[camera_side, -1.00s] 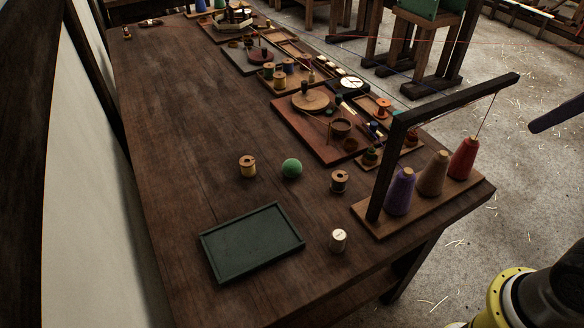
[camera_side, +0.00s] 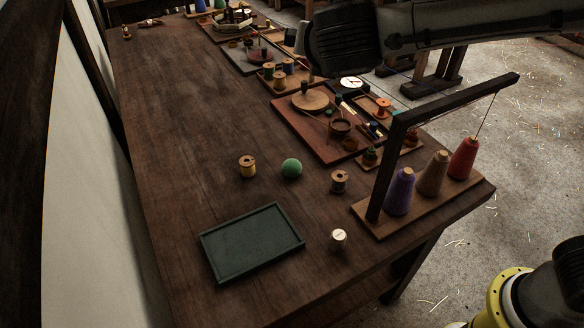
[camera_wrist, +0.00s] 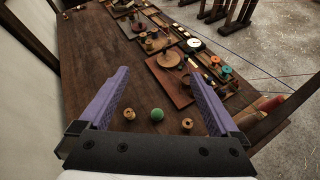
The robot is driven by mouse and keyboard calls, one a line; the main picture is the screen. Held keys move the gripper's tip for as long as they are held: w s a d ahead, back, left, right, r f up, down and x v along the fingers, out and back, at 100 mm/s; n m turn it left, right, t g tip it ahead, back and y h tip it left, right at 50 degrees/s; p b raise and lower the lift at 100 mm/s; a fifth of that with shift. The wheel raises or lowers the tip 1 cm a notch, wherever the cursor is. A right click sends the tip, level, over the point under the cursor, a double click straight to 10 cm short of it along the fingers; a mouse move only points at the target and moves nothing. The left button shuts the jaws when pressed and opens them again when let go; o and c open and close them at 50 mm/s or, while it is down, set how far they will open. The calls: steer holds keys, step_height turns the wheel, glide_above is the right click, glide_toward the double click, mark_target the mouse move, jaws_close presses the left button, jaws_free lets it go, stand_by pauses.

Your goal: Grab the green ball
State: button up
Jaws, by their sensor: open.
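The green ball (camera_side: 291,168) rests on the wooden table between two thread spools in the side view. In the wrist view the ball (camera_wrist: 157,114) shows between and below my gripper's spread purple fingers. My gripper (camera_wrist: 158,78) is open and empty, with nothing between the fingertips that it touches. In the side view my arm reaches in from the upper right above the table's far part.
Spools (camera_side: 247,166), (camera_side: 339,181) and (camera_side: 338,240) stand around the ball. A dark green tray (camera_side: 252,243) lies nearer. A dark wooden frame (camera_side: 385,160) with purple, tan and red cones stands at right. Boards with small items line the right side; the table's left is clear.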

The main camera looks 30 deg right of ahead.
steer(key=a+n+t, duration=0.1)
steer(key=a+n, duration=0.1)
steer(key=a, duration=0.2)
glide_toward(293, 170)
steer(key=x, duration=0.6)
steer(key=shift+w+d+r, duration=0.1)
steer(key=shift+w+d, duration=0.1)
steer(key=shift+w, duration=0.05)
steer(key=shift+f+x, duration=0.15)
steer(key=shift+x, duration=1.4)
steer(key=shift+f+x, duration=0.15)
steer(key=shift+x, duration=1.35)
steer(key=shift+a, duration=0.15)
steer(key=c, duration=1.4)
steer(key=shift+c, duration=0.2)
steer(key=shift+r, duration=0.15)
